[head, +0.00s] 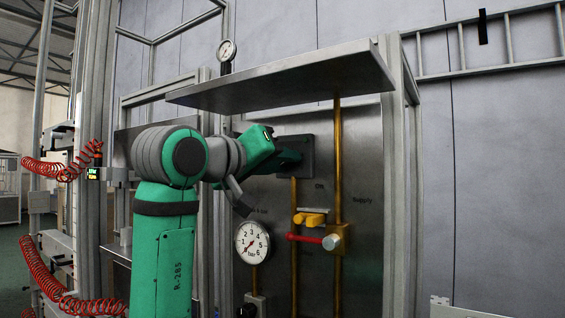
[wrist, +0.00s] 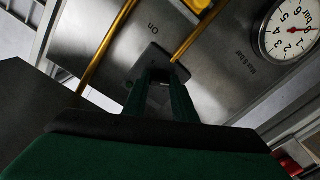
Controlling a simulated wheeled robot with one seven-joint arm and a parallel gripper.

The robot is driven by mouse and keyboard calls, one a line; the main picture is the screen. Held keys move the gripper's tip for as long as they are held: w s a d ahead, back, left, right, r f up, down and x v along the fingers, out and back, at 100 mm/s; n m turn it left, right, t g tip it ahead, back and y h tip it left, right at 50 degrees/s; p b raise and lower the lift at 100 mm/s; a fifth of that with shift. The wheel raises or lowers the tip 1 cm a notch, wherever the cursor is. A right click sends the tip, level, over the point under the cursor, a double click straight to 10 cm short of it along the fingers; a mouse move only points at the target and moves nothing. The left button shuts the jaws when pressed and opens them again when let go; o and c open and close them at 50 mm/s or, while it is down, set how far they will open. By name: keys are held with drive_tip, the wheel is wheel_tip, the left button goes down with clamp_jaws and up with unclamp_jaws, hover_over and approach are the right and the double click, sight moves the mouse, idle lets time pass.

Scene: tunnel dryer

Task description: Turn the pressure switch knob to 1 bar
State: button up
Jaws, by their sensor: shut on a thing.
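The pressure switch is a dark square housing (head: 308,157) on the steel panel, at the top of a brass pipe. It also shows in the wrist view (wrist: 151,56), upper middle. My gripper (head: 287,158) reaches it from the left, its green fingers against the housing's front. In the wrist view the fingers (wrist: 160,84) are closed in around the knob position. The knob itself is mostly hidden by the fingers, and its setting cannot be read. A round white gauge marked in bar (head: 252,243) sits lower left of the switch; it shows at upper right in the wrist view (wrist: 291,28).
A steel shelf (head: 285,82) juts out above my gripper. Right of the switch runs a vertical brass pipe (head: 338,150). Below are a yellow valve handle (head: 310,218) and a red lever (head: 305,238). Red coiled hoses (head: 45,170) hang at far left.

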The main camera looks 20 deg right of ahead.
drive_tip(key=shift+f, duration=0.1)
idle(0.3)
drive_tip(key=o, duration=1)
drive_tip(key=shift+o, duration=0.2)
drive_tip(key=shift+s+a, duration=0.1)
drive_tip(key=v, duration=1)
drive_tip(key=shift+s+a, duration=0.25)
